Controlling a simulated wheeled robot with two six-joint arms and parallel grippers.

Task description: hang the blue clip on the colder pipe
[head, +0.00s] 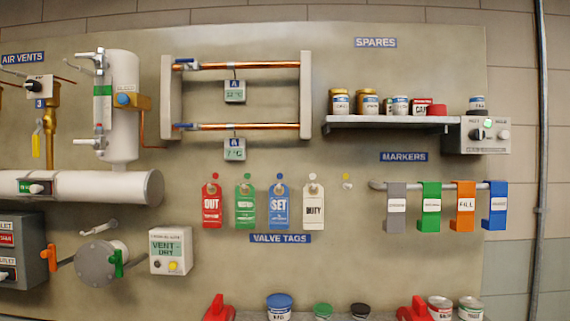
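The blue clip (497,205) hangs at the right end of the markers rail, beside an orange clip (464,207). Two horizontal copper pipes run between pale uprights: the upper pipe (262,66) and the lower pipe (262,126). The upper pipe's gauge A (235,92) shows a small two-digit reading that seems to end in 2 °C. The lower pipe's gauge B (234,150) seems to read 7 °C, the lower value. Both pipes have a blue-handled fitting at the left end. Neither of my grippers is visible.
Green (431,208) and grey (397,208) clips share the rail (377,185). The spares shelf (390,122) holds several tins right of the pipes. Valve tags hang below them. A white tank (124,130) stands left. Tins and red objects show along the bottom edge.

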